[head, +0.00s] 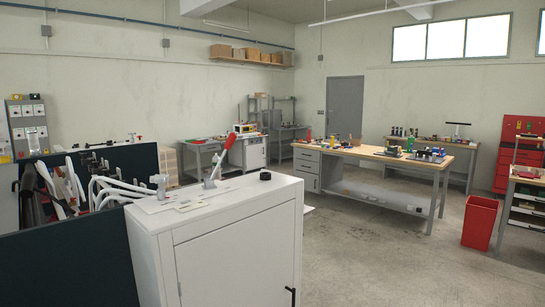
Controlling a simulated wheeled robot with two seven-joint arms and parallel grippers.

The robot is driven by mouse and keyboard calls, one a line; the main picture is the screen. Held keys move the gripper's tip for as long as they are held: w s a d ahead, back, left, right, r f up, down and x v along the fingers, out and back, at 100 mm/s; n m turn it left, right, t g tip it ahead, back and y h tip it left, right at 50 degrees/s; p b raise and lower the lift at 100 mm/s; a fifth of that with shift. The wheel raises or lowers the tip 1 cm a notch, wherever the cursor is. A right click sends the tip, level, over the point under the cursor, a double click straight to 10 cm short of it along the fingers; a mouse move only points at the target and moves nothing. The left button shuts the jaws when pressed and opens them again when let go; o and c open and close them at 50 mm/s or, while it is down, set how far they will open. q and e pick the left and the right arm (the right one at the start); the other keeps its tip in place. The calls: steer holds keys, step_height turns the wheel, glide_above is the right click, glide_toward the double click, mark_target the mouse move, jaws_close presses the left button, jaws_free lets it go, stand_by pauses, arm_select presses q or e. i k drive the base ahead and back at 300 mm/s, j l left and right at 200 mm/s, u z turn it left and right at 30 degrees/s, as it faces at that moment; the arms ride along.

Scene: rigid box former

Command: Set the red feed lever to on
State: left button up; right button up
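A red lever (215,172) stands on the top of a white cabinet (238,245) in the head view. Its handle is tilted, with the upper end leaning to the right. A pale plate lies around its foot, and I cannot read any on or off marking there. A grey metal fitting (160,186) stands to the left of the lever on the same top. Neither of my grippers shows in the head view.
A black round knob (265,176) sits right of the lever. A dark panel (75,240) with white curved tubes (110,190) stands left of the cabinet. A wooden-topped workbench (380,158) and a red bin (479,223) stand to the right. The floor between is clear.

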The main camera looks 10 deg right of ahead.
mark_target(233, 136)
steer(key=u, duration=0.3)
steer(key=i+l+u, duration=0.15)
steer(key=u, duration=0.2)
steer(key=l+u, duration=0.4)
steer(key=i+l+u, duration=0.1)
steer(key=l+u, duration=0.25)
